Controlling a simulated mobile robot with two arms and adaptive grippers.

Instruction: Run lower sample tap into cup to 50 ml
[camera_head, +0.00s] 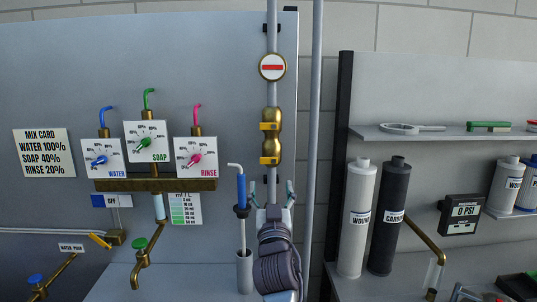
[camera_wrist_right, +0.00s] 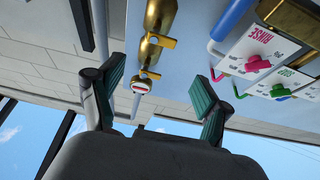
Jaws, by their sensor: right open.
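Two brass fittings with small yellow levers sit on a vertical pipe: an upper one (camera_head: 270,119) and a lower one (camera_head: 270,152). I cannot tell whether the lower is the sample tap. Both brass fittings show in the right wrist view, one of them large (camera_wrist_right: 160,18). My right gripper (camera_head: 272,190) is open, pointing up just below the lower fitting; its fingers (camera_wrist_right: 155,92) look empty and apart. A clear vessel (camera_head: 433,275) is under a brass spout at right; whether it is the cup is unclear. My left gripper is out of view.
A blue-handled rod stands in a grey holder (camera_head: 245,273) just left of my right gripper. A brass spout with a green knob (camera_head: 139,244) is further left. White (camera_head: 357,220) and black (camera_head: 388,220) filter cylinders stand at right, below a shelf (camera_head: 440,134).

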